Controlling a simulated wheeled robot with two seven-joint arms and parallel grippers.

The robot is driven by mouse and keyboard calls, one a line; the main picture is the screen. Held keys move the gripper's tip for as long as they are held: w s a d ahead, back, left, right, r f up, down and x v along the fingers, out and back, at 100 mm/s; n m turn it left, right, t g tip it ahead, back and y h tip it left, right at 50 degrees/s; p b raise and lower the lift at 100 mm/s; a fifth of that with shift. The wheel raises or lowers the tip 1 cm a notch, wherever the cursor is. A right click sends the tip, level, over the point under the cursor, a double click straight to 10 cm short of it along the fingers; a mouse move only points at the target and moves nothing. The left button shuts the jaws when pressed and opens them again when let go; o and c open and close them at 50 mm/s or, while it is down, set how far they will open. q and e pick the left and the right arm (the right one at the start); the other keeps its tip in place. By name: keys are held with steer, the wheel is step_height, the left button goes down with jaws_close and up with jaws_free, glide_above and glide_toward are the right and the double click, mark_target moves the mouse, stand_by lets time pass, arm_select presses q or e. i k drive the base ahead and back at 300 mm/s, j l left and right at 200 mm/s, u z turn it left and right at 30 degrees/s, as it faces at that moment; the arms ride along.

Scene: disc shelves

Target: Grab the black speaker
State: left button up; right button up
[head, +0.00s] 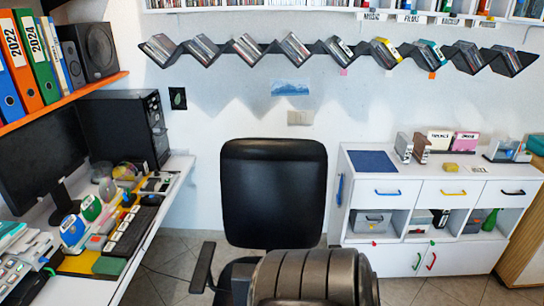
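The black speaker (98,48) stands upright on the orange shelf (70,97) at the upper left in the head view. It is a dark box with round drivers on its front. It stands to the right of a row of upright binders (37,57). Neither of my grippers is in view.
Below the shelf, a desk (152,232) holds a monitor (45,150), a black computer tower (125,128) and many small items. A black office chair (273,190) stands in the middle. A white cabinet (425,210) is at the right.

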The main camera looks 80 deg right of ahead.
mark_target(241, 275)
steer(key=z, duration=2.1)
